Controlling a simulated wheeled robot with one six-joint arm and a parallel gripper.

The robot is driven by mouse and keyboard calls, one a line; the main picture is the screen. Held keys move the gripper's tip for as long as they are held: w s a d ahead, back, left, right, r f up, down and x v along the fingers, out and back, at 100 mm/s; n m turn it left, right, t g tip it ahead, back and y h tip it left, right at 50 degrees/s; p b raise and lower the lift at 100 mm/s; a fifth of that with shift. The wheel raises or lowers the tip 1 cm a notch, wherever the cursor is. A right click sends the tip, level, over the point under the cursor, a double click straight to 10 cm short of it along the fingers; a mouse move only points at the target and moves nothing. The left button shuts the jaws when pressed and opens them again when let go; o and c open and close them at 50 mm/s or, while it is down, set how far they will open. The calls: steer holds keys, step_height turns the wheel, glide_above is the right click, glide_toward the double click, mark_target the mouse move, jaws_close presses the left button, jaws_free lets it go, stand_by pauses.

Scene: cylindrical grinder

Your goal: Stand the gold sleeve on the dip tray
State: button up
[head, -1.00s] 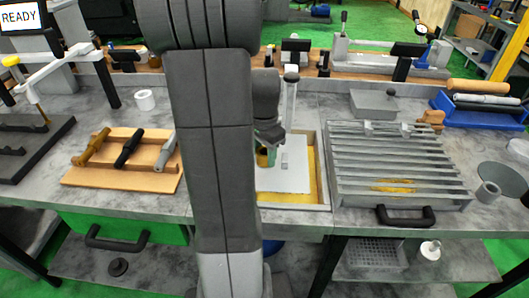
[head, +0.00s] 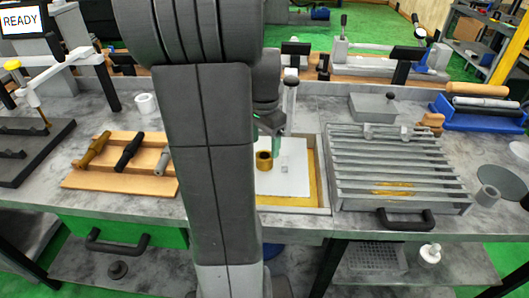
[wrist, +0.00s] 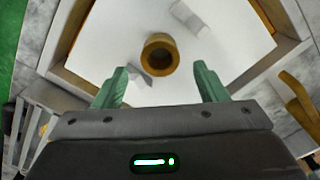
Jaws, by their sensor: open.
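The gold sleeve (head: 264,161) stands upright on a white plate (head: 296,184) inside a shallow framed tray (head: 323,178) with a yellow floor, which appears to be the dip tray. In the wrist view, I look down into the open top of the sleeve (wrist: 159,54). My gripper (head: 276,148) is close beside and behind the sleeve in the head view. In the wrist view its green fingers (wrist: 160,74) are spread wide with nothing between them, and the sleeve is clear of both tips. My arm hides the tray's left side in the head view.
A small grey block (head: 284,169) lies on the plate near the sleeve. A slatted metal rack (head: 400,165) stands to the right. A wooden board with several handled tools (head: 128,150) lies to the left. A white ring (head: 146,103) stands behind it.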

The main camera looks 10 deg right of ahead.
step_height(320, 180, up, 6)
steer(key=shift+r, duration=0.2)
